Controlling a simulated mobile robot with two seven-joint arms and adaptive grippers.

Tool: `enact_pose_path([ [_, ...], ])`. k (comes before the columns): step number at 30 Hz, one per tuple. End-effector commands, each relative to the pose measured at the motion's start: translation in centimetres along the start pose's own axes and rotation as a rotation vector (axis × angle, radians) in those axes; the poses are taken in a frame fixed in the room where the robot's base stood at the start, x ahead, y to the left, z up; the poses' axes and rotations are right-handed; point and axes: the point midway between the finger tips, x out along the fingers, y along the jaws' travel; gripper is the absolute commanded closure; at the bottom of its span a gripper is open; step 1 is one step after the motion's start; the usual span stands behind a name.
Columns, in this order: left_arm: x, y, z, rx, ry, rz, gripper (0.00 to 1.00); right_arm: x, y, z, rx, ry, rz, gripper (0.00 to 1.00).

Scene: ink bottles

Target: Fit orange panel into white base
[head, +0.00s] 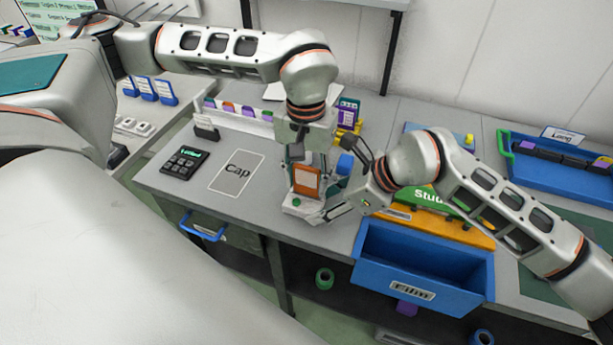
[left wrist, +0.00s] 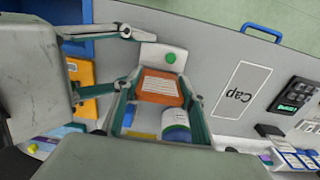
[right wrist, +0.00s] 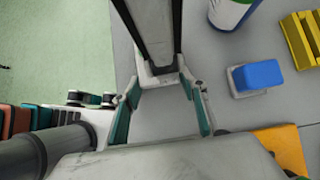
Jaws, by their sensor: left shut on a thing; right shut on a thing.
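The orange panel (head: 306,182), with a white label, stands upright in my left gripper (head: 305,166), which is shut on it from above. It also shows in the left wrist view (left wrist: 162,86). The white base (head: 300,207), with a green round button, is on the table just below the panel. It also shows in the left wrist view (left wrist: 150,53). The panel's lower edge is at the base; I cannot tell whether it is seated. My right gripper (head: 335,210) is shut on the base from the right side. Its fingers flank the base in the right wrist view (right wrist: 158,80).
A Cap mat (head: 237,172) and black keypad (head: 185,162) lie left. A bottle (left wrist: 177,122) and a blue-capped item (head: 345,164) stand close behind the panel. An orange tray (head: 480,240) and a pulled-out blue drawer (head: 425,260) are right, near my right arm.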

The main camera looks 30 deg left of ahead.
Motion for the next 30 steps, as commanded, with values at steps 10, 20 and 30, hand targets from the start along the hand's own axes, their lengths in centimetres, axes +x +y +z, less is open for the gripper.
enact_pose_path([
  [10,0.32,-0.01,0.02,0.0,-0.001,0.0,0.8,-0.02,-0.01,0.02,0.0,0.0,0.0,0.7],
  [20,0.81,-0.01,0.01,0.0,-0.001,0.0,0.8,-0.01,-0.01,0.03,0.0,0.0,0.0,0.7],
  [30,0.8,0.0,0.0,0.0,0.0,0.0,0.8,-0.01,0.0,0.02,0.0,0.0,0.0,0.7],
])
